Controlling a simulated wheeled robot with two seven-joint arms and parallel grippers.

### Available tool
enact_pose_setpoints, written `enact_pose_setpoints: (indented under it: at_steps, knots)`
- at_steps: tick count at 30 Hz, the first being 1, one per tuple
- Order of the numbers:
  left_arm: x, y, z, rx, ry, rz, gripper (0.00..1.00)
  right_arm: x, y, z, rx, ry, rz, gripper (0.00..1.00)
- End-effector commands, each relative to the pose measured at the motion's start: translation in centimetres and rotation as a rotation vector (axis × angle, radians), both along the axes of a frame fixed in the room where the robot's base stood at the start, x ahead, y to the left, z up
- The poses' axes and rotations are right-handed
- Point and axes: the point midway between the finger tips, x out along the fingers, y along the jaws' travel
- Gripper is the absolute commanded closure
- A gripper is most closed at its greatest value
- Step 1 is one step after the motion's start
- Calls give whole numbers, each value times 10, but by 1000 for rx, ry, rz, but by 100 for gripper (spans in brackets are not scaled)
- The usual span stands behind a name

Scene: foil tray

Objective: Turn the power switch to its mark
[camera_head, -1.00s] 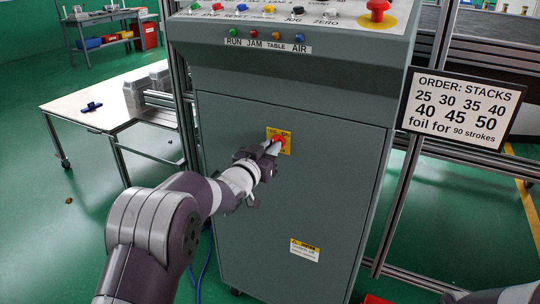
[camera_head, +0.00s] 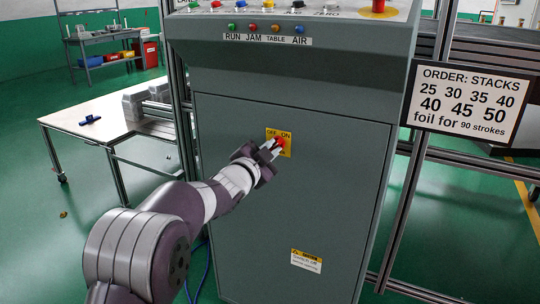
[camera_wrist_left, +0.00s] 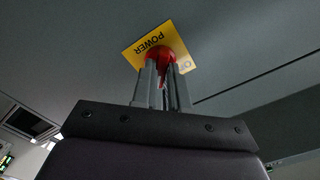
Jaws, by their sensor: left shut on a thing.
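The power switch (camera_head: 280,142) is a red knob on a yellow plate (camera_head: 287,149) on the front of the grey cabinet. The plate's top edge reads OFF and ON in the head view. My left gripper (camera_head: 270,149) is at the switch, with its fingers closed on the red knob. In the left wrist view, the two grey fingers (camera_wrist_left: 163,85) stand on either side of the red knob (camera_wrist_left: 160,56), below the word POWER on the plate (camera_wrist_left: 143,43). The fingers hide part of the knob, so I cannot tell its exact angle. My right gripper is not in view.
The grey cabinet (camera_head: 240,215) carries a button panel above, with a red stop button (camera_head: 378,6). A white order sign (camera_head: 468,104) hangs at the right. A work table (camera_head: 85,140) stands at the left. A warning label (camera_head: 306,261) is low on the door.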

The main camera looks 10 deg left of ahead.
Motion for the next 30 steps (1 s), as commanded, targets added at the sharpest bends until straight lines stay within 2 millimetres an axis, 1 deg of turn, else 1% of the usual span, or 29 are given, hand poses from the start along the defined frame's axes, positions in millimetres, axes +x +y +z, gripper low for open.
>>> enact_pose_setpoints:
  at_steps: [4,19,20,21,22,30]
  knots:
    - [0,0,-2,28,-3,0,100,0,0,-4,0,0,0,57]
    - [0,0,-1,44,-6,1,100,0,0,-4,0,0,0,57]
    - [0,0,-1,44,-6,1,76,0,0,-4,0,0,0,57]
    - [0,0,-1,43,-7,0,64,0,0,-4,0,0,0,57]
    - [0,0,-1,43,-7,0,61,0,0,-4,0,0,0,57]
    - [-1,0,0,41,-8,0,61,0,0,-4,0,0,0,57]
